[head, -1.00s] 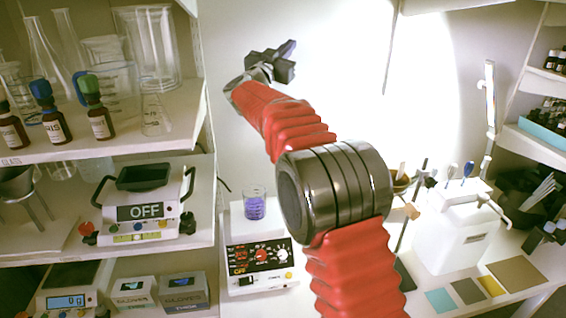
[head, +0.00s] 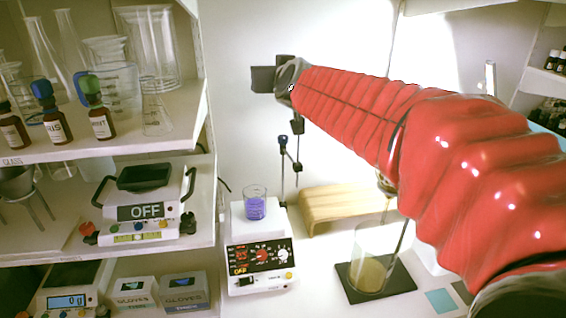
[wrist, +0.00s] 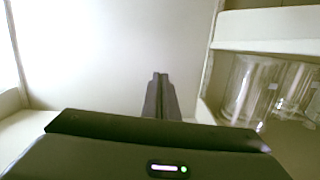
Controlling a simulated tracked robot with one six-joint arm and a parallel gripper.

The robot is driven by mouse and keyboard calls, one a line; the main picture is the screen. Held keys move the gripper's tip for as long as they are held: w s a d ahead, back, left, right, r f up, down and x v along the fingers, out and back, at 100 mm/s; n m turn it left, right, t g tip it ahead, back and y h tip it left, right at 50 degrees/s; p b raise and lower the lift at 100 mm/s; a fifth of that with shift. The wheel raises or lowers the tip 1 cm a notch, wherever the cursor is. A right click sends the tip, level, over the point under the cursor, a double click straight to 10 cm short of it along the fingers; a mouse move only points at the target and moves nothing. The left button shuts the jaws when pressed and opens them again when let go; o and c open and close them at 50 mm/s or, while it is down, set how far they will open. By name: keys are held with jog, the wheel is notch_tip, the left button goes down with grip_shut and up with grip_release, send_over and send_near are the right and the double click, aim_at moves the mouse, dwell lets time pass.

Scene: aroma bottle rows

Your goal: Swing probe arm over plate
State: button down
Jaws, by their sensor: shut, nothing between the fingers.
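A white hot plate (head: 258,266) with a dark control panel stands on the bench, knobs facing me. A small beaker of purple liquid (head: 255,205) sits on its white top. Just behind and right of it is a thin upright stand with dark blue clamp joints (head: 284,150); this looks like the probe arm, and its upper end is close below my wrist. My gripper (head: 262,79) is up against the pale wall background, above the hot plate and apart from it. In the wrist view its fingers (wrist: 160,85) are together and hold nothing.
Shelves at left hold brown bottles (head: 101,122), glassware and a scale (head: 145,212). Right of the hot plate are a wooden stand (head: 340,204) and a glass beaker (head: 372,270) on a dark mat. My red arm covers much of the right bench.

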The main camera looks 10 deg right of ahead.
jog(key=s+d+f+g, duration=0.2)
jog(key=s+f+g, duration=0.2)
jog(key=s+f, duration=0.65)
jog(key=s+d+f+g+h, duration=0.1)
jog(key=s+d+f+g, duration=0.15)
jog(key=s+f, duration=0.8)
jog(key=s+d+f+g, duration=0.2)
jog(key=s+f+g, duration=0.35)
jog(key=s, duration=1.05)
jog(key=w+d+r+m+y, duration=0.1)
jog(key=w+r+m+y, duration=0.25)
jog(key=w, duration=0.45)
jog(key=w+d+r+m+y, duration=0.15)
jog(key=w+r, duration=0.25)
jog(key=w, duration=0.4)
jog(key=w+d+r+m+t+y, duration=0.1)
jog(key=w+d+r+y, duration=0.1)
jog(key=w+d, duration=0.2)
jog(key=w+d+r+m+t+y, duration=0.1)
jog(key=w+d, duration=0.3)
jog(key=w, duration=0.4)
jog(key=shift+d+r+y, duration=0.15)
jog(key=shift+r+y, duration=0.25)
jog(key=shift+y, duration=0.4)
jog(key=x, duration=2)
jog(key=shift+r, duration=0.15)
